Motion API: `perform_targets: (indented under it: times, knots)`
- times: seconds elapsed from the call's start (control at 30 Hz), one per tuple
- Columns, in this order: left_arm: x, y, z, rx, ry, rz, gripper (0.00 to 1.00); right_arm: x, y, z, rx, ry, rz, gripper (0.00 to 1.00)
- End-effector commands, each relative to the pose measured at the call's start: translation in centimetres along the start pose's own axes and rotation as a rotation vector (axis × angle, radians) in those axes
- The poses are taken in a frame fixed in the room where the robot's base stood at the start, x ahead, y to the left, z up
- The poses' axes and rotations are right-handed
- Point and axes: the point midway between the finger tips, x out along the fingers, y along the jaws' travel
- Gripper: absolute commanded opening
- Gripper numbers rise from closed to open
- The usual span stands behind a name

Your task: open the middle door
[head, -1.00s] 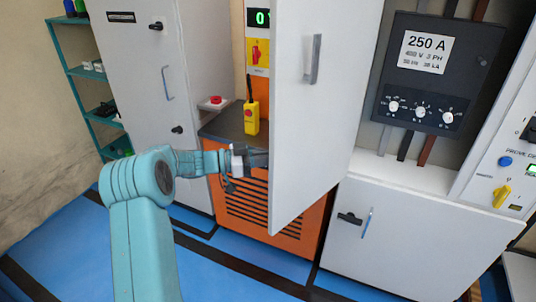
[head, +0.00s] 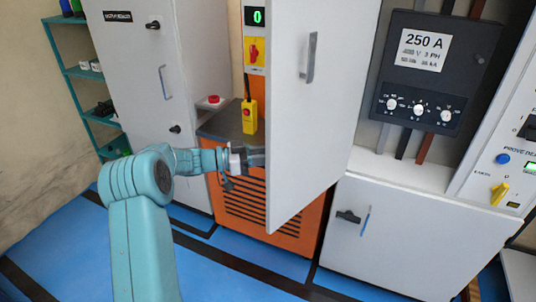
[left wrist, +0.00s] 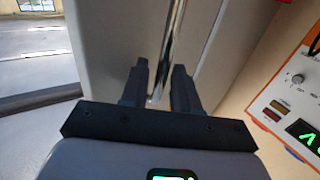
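The middle door (head: 318,120) is a tall pale grey panel in the head view. It stands swung open in front of the orange machine, with a grey bar handle (head: 308,60) on the face toward me. My left gripper (head: 258,157) is at the door's left edge, its tips partly hidden behind it. In the left wrist view the two dark fingers (left wrist: 161,88) are apart, with a shiny upright metal strip (left wrist: 172,45) between them. I cannot tell if they touch it, or if it is a door edge or a bar. My right gripper is out of view.
A grey cabinet (head: 145,85) stands left, a black 250 A box (head: 433,70) and a low white cabinet (head: 415,235) right. Blue floor (head: 75,255) is clear in front.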

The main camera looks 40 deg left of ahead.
Motion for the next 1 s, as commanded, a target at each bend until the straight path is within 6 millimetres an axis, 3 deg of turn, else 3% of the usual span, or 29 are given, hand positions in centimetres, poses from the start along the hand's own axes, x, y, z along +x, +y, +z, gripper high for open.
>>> perform_targets:
  times: [0.17, 0.4, 0.6, 0.8, 1.0]
  knots:
    - [-2.7, -0.1, 0.3, 0.001, -0.003, -0.005, 0.30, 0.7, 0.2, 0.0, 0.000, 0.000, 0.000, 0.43]
    - [-9.2, -0.1, 0.3, 0.002, -0.005, -0.005, 0.30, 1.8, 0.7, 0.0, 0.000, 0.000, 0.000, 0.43]
    - [-13.4, -0.1, 0.1, 0.002, -0.004, -0.002, 0.30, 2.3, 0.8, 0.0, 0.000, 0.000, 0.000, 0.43]
    - [-15.3, 0.0, 0.0, 0.001, -0.004, 0.000, 0.30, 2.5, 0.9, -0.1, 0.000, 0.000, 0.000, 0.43]
    - [-15.6, 0.0, -0.1, 0.001, -0.003, 0.002, 0.30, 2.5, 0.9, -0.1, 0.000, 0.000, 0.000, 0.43]
